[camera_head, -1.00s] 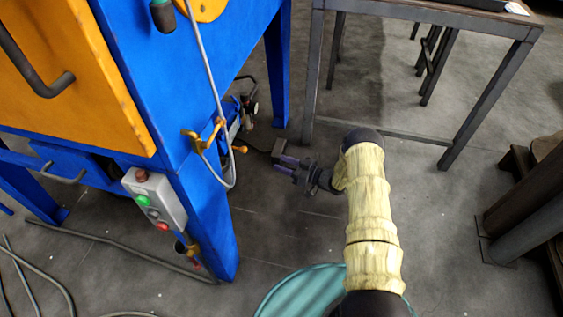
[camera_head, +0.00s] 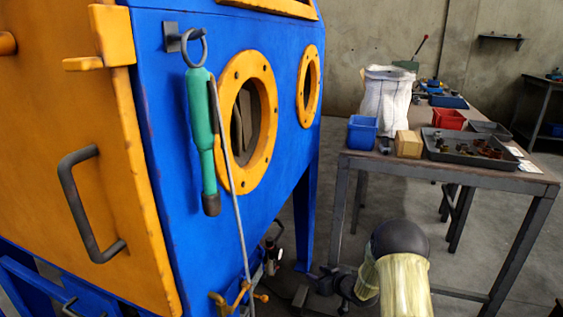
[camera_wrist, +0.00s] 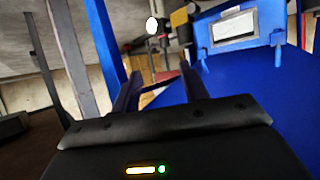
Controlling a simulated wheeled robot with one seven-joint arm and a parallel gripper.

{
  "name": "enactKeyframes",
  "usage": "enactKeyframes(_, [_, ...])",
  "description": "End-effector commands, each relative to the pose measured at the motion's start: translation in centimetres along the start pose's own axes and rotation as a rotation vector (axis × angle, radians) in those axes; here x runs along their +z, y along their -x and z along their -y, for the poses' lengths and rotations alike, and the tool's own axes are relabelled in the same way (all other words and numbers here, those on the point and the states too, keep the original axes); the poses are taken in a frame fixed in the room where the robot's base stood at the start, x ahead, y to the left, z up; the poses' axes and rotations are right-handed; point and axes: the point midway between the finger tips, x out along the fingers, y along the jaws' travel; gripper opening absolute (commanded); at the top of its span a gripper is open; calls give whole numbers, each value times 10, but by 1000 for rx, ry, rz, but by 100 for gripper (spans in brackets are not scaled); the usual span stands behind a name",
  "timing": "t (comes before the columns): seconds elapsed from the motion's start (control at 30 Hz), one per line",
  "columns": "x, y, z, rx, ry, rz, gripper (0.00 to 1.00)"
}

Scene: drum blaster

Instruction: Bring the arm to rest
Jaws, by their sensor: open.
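My arm (camera_head: 402,285), in a pale yellow sleeve with a black joint, rises at the bottom right of centre in the head view. My gripper (camera_head: 304,284) shows small and dark to the left of it, low down near the blue cabinet's leg. In the wrist view its two fingers (camera_wrist: 160,86) stand apart with nothing between them. Beyond the fingers are blue panels and a blurred background. My gripper looks clear of the cabinet (camera_head: 168,165), though the exact gap cannot be told.
The blue cabinet, with an orange door (camera_head: 75,150), round ports and a hanging green-handled tool (camera_head: 203,135), fills the left. A metal table (camera_head: 450,172) at right holds a blue bin (camera_head: 362,132), a red bin (camera_head: 448,119), a white sack (camera_head: 385,98) and a tray (camera_head: 440,151).

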Motion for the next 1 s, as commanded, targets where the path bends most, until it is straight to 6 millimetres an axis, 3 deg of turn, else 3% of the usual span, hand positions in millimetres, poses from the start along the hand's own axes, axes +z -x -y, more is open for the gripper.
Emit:
enactKeyframes(0.03, [-19, 15, -2, 38, 0, 35, 44])
enactKeyframes(0.1, [-34, 33, -4, 92, -8, 91, 44])
enactKeyframes(0.4, [-78, 131, 10, 282, -91, 340, 44])
enactKeyframes(0.57, [-89, 193, 34, 348, -163, 473, 44])
enactKeyframes(0.8, [-91, 285, 86, 393, -296, 663, 44])
enactKeyframes(1.0, [-86, 338, 126, 387, -385, 772, 44])
